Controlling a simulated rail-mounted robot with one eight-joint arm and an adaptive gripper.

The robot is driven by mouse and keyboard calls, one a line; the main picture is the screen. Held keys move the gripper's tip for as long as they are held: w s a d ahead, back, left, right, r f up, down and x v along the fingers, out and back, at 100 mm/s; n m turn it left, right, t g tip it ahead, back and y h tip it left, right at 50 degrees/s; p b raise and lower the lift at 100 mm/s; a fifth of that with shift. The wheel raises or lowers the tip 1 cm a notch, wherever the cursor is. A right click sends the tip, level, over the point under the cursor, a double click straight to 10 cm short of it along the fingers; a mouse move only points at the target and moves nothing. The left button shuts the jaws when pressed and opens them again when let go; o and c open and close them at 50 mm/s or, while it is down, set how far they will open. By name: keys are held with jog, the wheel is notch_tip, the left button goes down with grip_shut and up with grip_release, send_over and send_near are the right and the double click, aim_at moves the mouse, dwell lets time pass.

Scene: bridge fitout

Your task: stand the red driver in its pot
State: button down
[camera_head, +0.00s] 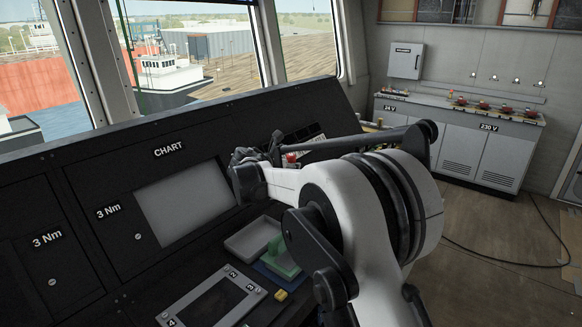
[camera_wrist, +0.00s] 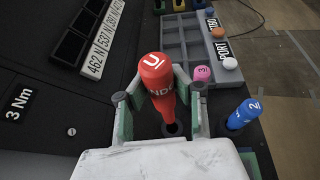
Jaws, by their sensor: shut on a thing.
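The red driver (camera_wrist: 156,72), with a white U and other lettering on its handle, is between the two fingers of my gripper (camera_wrist: 159,93) in the wrist view. The gripper is shut on it. The driver's narrow lower end points down toward a dark round pot (camera_wrist: 172,130) on the black console. I cannot tell how far the end is inside that pot. In the head view a small red top (camera_head: 291,157) shows behind my wrist; the gripper's fingers and the pot are mostly hidden there.
A blue driver (camera_wrist: 241,114) and a pink one (camera_wrist: 202,73) stand to the right. A light tray (camera_head: 252,235) and green block (camera_head: 282,258) sit on the console.

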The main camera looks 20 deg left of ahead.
jog(key=shift+f+b, duration=2)
jog(key=shift+f, duration=1.2)
jog(key=shift+f+b, duration=1.7)
jog(key=shift+f, duration=0.9)
jog(key=c, duration=1.4)
grip_release()
jog(key=shift+c, duration=0.2)
jog(key=v, duration=1.2)
